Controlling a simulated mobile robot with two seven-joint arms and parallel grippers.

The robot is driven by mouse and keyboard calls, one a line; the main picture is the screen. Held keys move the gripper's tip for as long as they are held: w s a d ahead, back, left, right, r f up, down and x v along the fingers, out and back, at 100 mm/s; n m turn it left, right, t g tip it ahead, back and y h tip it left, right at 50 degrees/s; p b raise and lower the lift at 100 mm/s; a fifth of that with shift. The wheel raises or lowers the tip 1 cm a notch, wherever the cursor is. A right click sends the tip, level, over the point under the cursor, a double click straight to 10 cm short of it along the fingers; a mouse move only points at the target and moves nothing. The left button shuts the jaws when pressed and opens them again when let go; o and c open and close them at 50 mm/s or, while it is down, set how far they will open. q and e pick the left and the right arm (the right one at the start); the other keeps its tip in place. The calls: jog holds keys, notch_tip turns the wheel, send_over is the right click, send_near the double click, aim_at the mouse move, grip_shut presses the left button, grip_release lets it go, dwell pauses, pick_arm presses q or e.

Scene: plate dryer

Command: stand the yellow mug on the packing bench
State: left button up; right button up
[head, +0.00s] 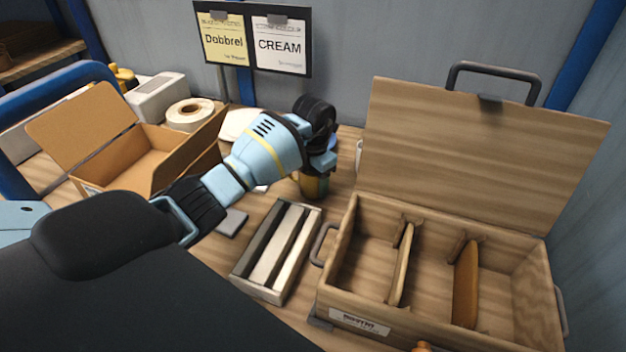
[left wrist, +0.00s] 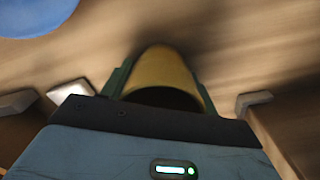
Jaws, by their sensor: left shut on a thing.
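The yellow mug (head: 314,187) is at the middle of the packing bench (head: 343,176), left of the wooden case. My left gripper (head: 316,170) is above it and shut on it, and hides its upper part. In the left wrist view the mug (left wrist: 160,72) sits between the two green fingers, with its dark opening towards the camera. I cannot tell whether its base touches the bench. My right gripper is not in view.
An open wooden case (head: 345,265) with dividers stands at right, lid raised. A slotted tray (head: 262,290) lies in front of the mug. An open cardboard box (head: 85,185), a tape roll (head: 189,113) and a white device (head: 157,97) are at left. Two signs (head: 252,40) hang behind.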

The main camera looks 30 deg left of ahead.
pick_arm(q)
jog(key=o, duration=1.1)
jog(key=shift+f, duration=0.1)
jog(key=shift+o, duration=0.2)
notch_tip(320, 180, up, 12)
jog(key=p, duration=0.3)
jog(key=shift+r+p, duration=0.2)
jog(key=shift+p, duration=0.1)
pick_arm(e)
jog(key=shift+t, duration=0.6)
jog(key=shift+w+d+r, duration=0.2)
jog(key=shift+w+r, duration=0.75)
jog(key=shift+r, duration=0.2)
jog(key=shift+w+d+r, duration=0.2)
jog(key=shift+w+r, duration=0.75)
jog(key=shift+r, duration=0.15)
pick_arm(q)
jog(key=shift+d, duration=0.1)
